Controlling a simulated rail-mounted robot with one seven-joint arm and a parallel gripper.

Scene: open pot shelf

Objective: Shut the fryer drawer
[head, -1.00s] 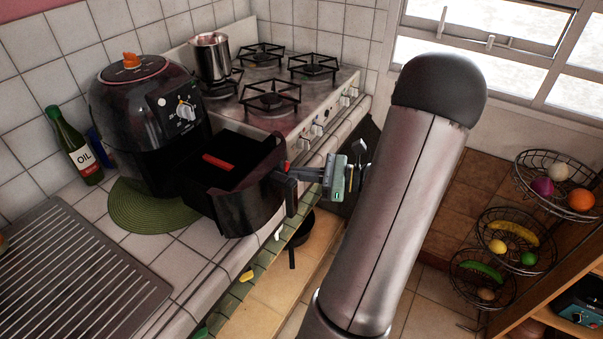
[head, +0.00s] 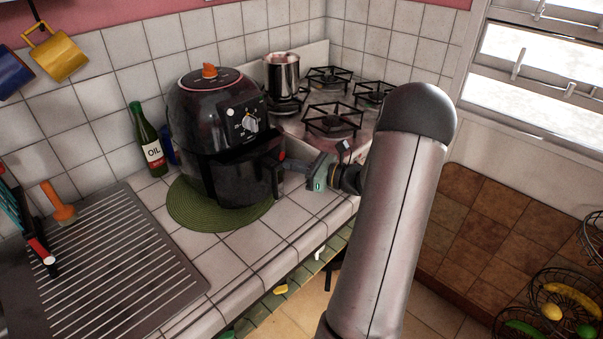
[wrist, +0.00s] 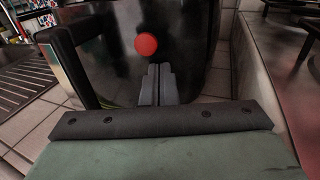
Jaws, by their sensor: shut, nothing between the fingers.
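The black air fryer (head: 209,115) stands on a round green mat (head: 187,212) on the tiled counter. Its drawer (head: 240,178) sits in the fryer body, with no open basket showing. The drawer handle (head: 276,178) sticks out at the front; it also shows at the left in the wrist view (wrist: 66,62). My gripper (head: 285,163) is at the fryer's front beside the handle. In the wrist view its fingers (wrist: 158,78) are together and empty, pointing at the dark front below a red round spot (wrist: 146,44). Whether the fingertips touch the front is unclear.
A green oil bottle (head: 147,140) stands left of the fryer. A metal drainboard (head: 120,265) lies at the front left. The stove (head: 333,120) with a pot (head: 282,74) is behind to the right. Fruit baskets (head: 560,300) are at the far right.

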